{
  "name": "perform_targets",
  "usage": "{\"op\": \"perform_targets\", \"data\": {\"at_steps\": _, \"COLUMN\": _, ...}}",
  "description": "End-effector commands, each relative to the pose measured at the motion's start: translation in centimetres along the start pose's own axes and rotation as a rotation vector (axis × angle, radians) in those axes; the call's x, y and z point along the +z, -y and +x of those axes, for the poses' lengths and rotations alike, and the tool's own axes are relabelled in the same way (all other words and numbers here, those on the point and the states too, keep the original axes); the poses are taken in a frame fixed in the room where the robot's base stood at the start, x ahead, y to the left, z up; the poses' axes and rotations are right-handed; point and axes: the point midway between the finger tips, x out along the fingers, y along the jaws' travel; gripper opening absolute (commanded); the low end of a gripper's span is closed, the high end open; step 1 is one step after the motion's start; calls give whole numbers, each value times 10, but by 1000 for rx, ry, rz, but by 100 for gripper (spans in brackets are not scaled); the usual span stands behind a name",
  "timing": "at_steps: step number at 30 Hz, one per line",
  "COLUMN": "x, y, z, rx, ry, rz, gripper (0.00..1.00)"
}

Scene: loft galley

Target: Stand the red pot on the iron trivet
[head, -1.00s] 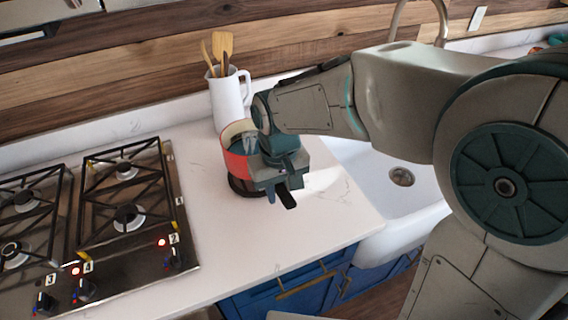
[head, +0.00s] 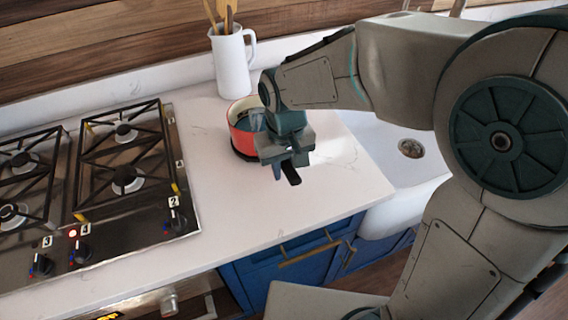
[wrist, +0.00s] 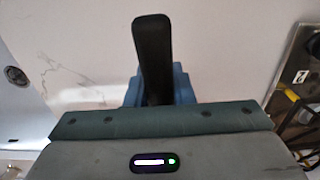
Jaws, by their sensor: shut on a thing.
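The red pot (head: 242,138) is at the back of the white counter, left of the sink, in the head view. Its outside is red and its rim is pale; my gripper covers its right side. A dark rim, probably the iron trivet (head: 243,156), shows just under the pot; I cannot tell whether the two touch. My gripper (head: 287,165) is shut on the pot's black handle (head: 292,176), whose end sticks out toward the front. In the wrist view the handle (wrist: 152,50) stands between the blue fingers (wrist: 155,88); the pot's body is out of that view.
A white jug (head: 231,65) with wooden utensils stands close behind the pot. The gas hob (head: 125,180) lies left, with one red light by its knobs. The sink (head: 385,150) is right. The counter in front of the pot is clear to its front edge.

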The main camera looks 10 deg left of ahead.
Motion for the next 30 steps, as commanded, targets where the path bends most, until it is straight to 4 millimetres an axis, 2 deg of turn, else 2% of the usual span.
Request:
{"op": "perform_targets", "data": {"at_steps": 21, "x": -1, "y": 0, "z": 1, "rx": 0, "ry": -4, "rz": 0, "gripper": 0}}
{"op": "perform_targets", "data": {"at_steps": 22, "x": -1, "y": 0, "z": 1, "rx": 0, "ry": -4, "rz": 0, "gripper": 24}}
{"op": "perform_targets", "data": {"at_steps": 24, "x": -1, "y": 0, "z": 1, "rx": 0, "ry": -4, "rz": 0, "gripper": 44}}
{"op": "perform_targets", "data": {"at_steps": 25, "x": -1, "y": 0, "z": 1, "rx": 0, "ry": -3, "rz": 0, "gripper": 47}}
{"op": "perform_targets", "data": {"at_steps": 30, "x": 0, "y": 0, "z": 1, "rx": 0, "ry": -2, "rz": 0, "gripper": 47}}
